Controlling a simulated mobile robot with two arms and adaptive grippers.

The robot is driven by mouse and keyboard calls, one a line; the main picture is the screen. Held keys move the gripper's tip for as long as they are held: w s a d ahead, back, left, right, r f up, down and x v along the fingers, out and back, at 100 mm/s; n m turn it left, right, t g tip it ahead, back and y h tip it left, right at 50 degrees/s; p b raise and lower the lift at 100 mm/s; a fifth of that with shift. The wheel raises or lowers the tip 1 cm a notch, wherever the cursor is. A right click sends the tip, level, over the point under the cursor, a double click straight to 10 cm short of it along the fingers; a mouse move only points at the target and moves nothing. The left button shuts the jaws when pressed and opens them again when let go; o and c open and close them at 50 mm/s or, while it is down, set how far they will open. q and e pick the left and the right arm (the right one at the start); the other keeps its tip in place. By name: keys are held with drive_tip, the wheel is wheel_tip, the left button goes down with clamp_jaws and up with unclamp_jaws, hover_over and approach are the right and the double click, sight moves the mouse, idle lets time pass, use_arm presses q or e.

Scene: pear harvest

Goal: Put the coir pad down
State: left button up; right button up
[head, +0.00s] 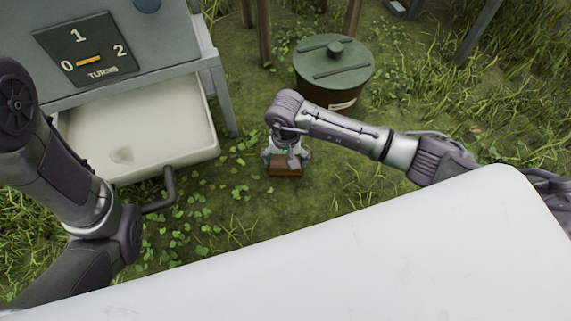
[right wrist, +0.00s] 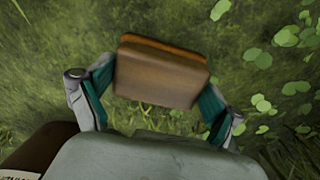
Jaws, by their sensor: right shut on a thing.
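The coir pad (head: 286,170) is a small brown block, seen below my right gripper (head: 286,158) near the middle of the head view. In the right wrist view, the pad (right wrist: 165,72) sits between the two green-lined fingers of my right gripper (right wrist: 155,98), slightly tilted in the picture. The gripper is shut on it. Grass lies below the pad; I cannot tell whether the pad touches the ground. My left arm comes in at the left of the head view, but its gripper is not visible.
A brown barrel with a green lid (head: 333,62) stands behind my right arm. A pale tray (head: 75,142) sits under a grey panel marked TURNS (head: 85,48) at the left. Open grass (head: 235,195) surrounds the pad. A white surface fills the front.

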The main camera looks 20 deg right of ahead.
sight(285, 160)
drive_tip(key=shift+f, duration=0.2)
drive_tip(key=o, duration=0.9)
wheel_tip(285, 160, up, 12)
drive_tip(key=p, duration=0.9)
drive_tip(key=shift+r, duration=0.15)
